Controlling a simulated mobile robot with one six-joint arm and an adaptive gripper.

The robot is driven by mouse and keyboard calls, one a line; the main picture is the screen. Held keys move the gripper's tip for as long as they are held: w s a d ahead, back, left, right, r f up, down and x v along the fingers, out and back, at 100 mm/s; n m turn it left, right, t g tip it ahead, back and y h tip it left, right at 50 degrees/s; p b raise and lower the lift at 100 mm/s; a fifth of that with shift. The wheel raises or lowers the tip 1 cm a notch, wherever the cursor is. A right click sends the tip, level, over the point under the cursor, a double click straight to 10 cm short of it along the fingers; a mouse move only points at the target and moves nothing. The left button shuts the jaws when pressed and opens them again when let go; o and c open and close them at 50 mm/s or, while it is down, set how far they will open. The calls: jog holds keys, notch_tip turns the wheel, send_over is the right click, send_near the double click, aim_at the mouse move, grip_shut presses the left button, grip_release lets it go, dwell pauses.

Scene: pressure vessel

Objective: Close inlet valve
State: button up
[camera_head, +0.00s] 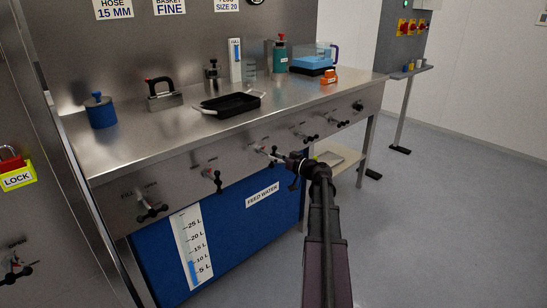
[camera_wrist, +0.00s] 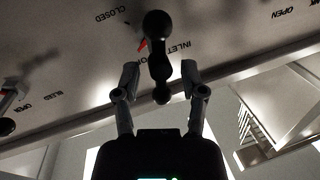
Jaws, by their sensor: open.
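The inlet valve has a black bar handle with rounded ends (camera_wrist: 157,45), on the steel front panel beside the printed words INLET and CLOSED. A small red mark (camera_wrist: 143,45) shows by its hub. In the wrist view my gripper (camera_wrist: 160,78) is open, with one finger on each side of the handle. Gaps show between the fingers and the handle, and I cannot tell if either touches it. In the head view my gripper (camera_head: 291,163) is at the bench's front panel, by the valve (camera_head: 270,154), which it partly hides.
Other valves line the panel: one to the left (camera_head: 213,178), one far left (camera_head: 151,207) and more to the right (camera_head: 305,135). A blue feed water tank (camera_head: 235,235) stands below. A black tray (camera_head: 230,104) and other items stand on the bench. The floor at right is clear.

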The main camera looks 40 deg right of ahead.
jog(key=shift+w+a, duration=0.2)
jog(key=shift+w, duration=0.45)
grip_shut()
jog(key=shift+m, duration=0.3)
jog(key=shift+f+m+b, duration=0.1)
jog(key=shift+m+b, duration=0.5)
jog(key=shift+m, duration=0.6)
jog(key=m+t+b, duration=0.1)
jog(key=m, duration=0.2)
jog(key=shift+m, duration=0.4)
jog(key=m+t+h+b, duration=0.1)
jog(key=m, duration=0.4)
jog(key=shift+w+d+m+t+h+b, duration=0.1)
jog(key=shift+m+t+h+b, duration=0.35)
jog(key=shift+m, duration=1.95)
jog(key=shift+h, duration=0.35)
